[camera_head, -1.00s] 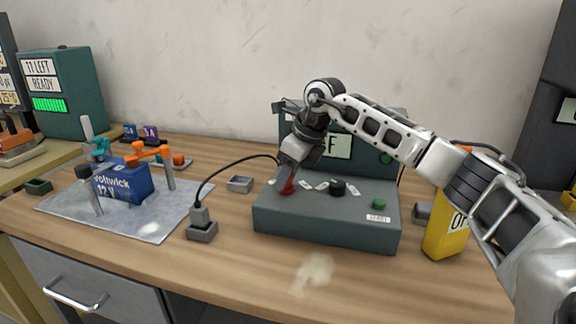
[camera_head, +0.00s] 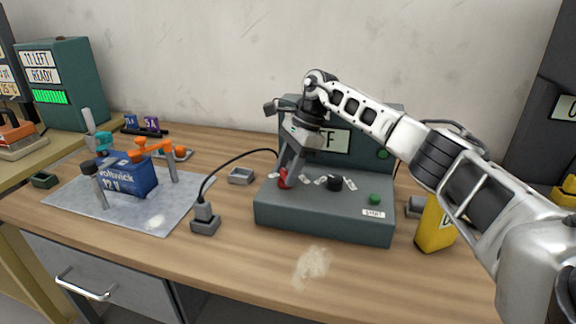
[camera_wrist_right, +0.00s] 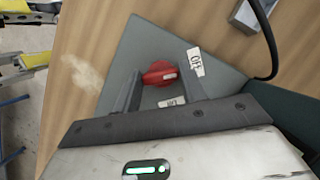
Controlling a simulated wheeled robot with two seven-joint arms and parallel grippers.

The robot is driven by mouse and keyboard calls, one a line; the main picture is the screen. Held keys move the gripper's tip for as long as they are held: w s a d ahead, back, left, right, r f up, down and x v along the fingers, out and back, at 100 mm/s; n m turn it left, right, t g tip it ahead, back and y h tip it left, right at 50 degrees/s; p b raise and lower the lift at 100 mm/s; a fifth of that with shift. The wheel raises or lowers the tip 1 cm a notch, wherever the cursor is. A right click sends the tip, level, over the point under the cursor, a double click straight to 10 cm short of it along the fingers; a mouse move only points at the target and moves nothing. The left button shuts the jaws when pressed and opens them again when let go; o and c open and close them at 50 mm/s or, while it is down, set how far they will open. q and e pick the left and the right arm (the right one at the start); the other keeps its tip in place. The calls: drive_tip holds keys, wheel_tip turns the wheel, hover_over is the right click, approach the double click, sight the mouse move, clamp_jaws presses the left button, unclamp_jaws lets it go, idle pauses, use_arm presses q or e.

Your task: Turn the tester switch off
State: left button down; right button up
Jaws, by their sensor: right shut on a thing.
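The tester (camera_head: 325,219) is a dark green box with an upright back panel, standing on the bench. Its red switch knob (camera_head: 285,180) is on the left of the sloping top and also shows in the right wrist view (camera_wrist_right: 158,73). My right gripper (camera_head: 288,172) reaches down from above with its fingers either side of the red knob, shut on it. In the wrist view, the knob's white mark faces right, roughly toward an OFF label (camera_wrist_right: 196,62); a second label (camera_wrist_right: 171,101) lies nearer the gripper. The back panel's display (camera_head: 333,139) is partly hidden by my arm. My left gripper is not in view.
The tester also has a black knob (camera_head: 335,183) and a green button (camera_head: 375,199). A cable runs from its left side to a plug in a grey block (camera_head: 205,226). A blue battery (camera_head: 128,178) sits on a grey mat at left. A yellow container (camera_head: 434,228) stands at right.

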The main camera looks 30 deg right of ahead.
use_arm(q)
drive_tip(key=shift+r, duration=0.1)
use_arm(e)
drive_tip(key=shift+n, duration=0.5)
drive_tip(key=o, duration=1)
use_arm(q)
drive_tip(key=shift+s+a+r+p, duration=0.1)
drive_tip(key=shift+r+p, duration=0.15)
drive_tip(key=shift+p, duration=0.6)
use_arm(e)
drive_tip(key=v, duration=1.6)
drive_tip(key=shift+w, duration=0.4)
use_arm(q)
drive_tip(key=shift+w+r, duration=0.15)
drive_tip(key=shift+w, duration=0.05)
